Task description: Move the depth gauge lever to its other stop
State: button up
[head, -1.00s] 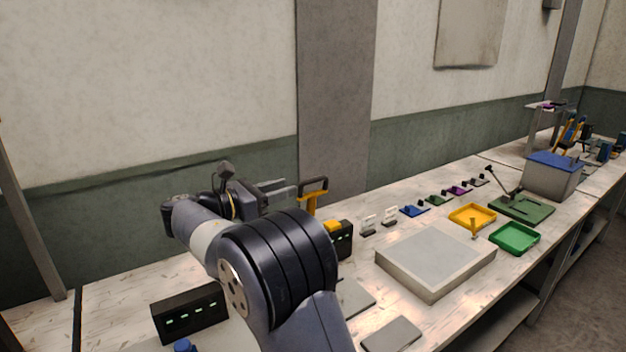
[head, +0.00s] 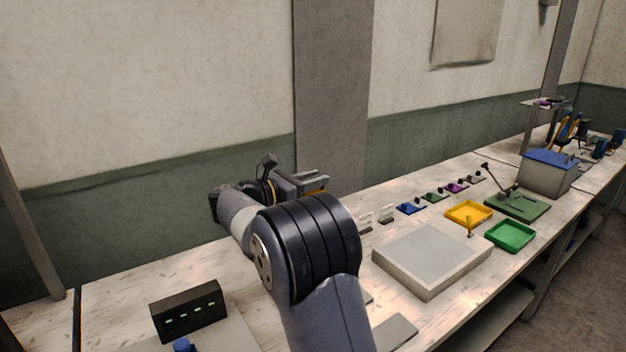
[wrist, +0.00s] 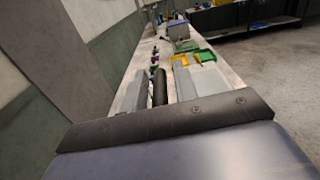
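A thin dark lever (head: 492,176) leans up and left from a green base plate (head: 530,207) on the far part of the bench in the head view; it looks like the depth gauge lever, but no label is readable. My gripper (head: 322,179) is in the air above the near bench, well left of the green plate. In the wrist view my gripper's fingers (wrist: 152,75) point along the bench, with a narrow gap between their dark pads; their opening is unclear. No held object is visible.
A grey flat-topped block (head: 432,258), a yellow tray (head: 455,213) and a green tray (head: 512,247) stand on the bench. A blue-lidded box (head: 548,175) is behind the green plate. A black display box (head: 189,311) is at the near left. The wall runs behind the bench.

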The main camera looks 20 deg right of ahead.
grip_shut()
jog(key=shift+s, duration=0.15)
